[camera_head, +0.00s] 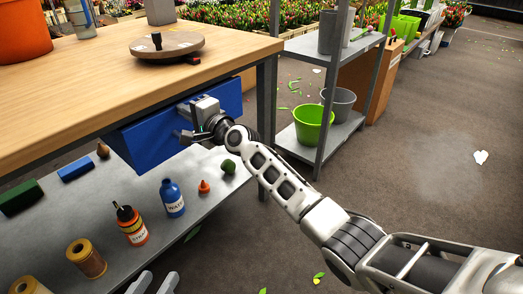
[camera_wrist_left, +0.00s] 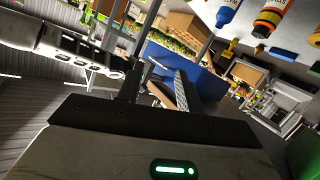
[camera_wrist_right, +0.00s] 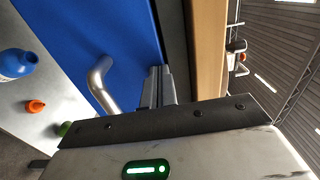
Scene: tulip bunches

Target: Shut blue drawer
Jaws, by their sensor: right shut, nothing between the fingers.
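The blue drawer (camera_head: 150,138) sits under the wooden tabletop, its front facing me. I cannot tell how far it stands out. Its front fills much of the right wrist view (camera_wrist_right: 125,30), with a curved silver handle (camera_wrist_right: 98,82). My right gripper (camera_head: 190,118) is at the drawer front and hides part of it. In the right wrist view its fingers (camera_wrist_right: 158,85) are together and empty, beside the handle and close to the blue face; contact is unclear. My left gripper (camera_head: 154,284) is low at the bottom edge, open and empty, apart from the drawer.
A grey lower shelf (camera_head: 205,180) holds a blue bottle (camera_head: 172,198), an orange and black bottle (camera_head: 131,226) and spools. A turntable (camera_head: 160,45) stands on the tabletop. A rack with a green bucket (camera_head: 308,126) stands behind.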

